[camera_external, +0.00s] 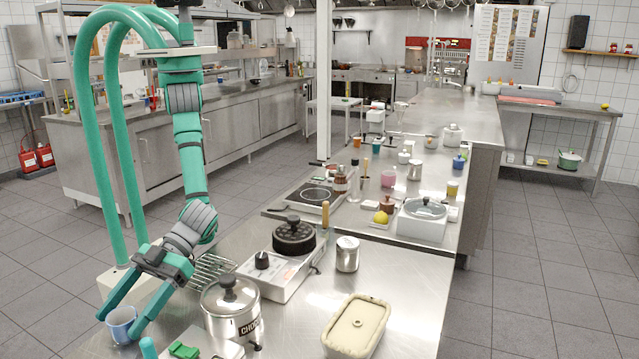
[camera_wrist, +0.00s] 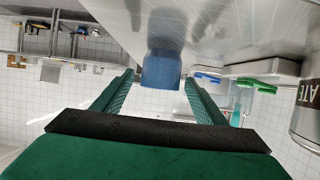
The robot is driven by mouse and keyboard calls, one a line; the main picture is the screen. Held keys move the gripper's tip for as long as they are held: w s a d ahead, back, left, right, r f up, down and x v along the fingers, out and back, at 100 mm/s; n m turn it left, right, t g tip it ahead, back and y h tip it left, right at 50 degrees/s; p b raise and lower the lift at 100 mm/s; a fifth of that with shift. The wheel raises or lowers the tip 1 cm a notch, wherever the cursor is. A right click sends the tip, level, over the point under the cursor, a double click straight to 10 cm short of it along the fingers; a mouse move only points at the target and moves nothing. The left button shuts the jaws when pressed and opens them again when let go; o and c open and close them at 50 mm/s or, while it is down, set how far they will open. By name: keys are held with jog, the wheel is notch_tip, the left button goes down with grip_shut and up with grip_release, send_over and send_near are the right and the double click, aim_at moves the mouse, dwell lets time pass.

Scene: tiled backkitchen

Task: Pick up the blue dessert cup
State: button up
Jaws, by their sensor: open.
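The blue dessert cup (camera_external: 122,325) is near the table's left front edge in the external view. In the wrist view the cup (camera_wrist: 162,70) shows between the far ends of my fingers, with a gap on each side. My gripper (camera_external: 118,318) is open and reaches down at the cup, one finger to each side. In the wrist view my gripper (camera_wrist: 159,82) holds nothing. The fingers partly hide the cup in the external view. Whether either finger touches it is not clear, but the wrist view shows them apart.
A steel chocolate pot (camera_external: 230,311) stands right of the cup, with a wire rack (camera_external: 212,271) behind it. Green-lidded containers (camera_wrist: 206,79) are to the right in the wrist view. A hot plate with a dark pot (camera_external: 294,237) and a cream dish (camera_external: 356,326) are farther right.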

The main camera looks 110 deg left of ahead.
jog(key=shift+d+f, duration=0.25)
jog(key=shift+d, duration=0.25)
jog(key=c, duration=1.2)
jog(key=shift+r, duration=0.15)
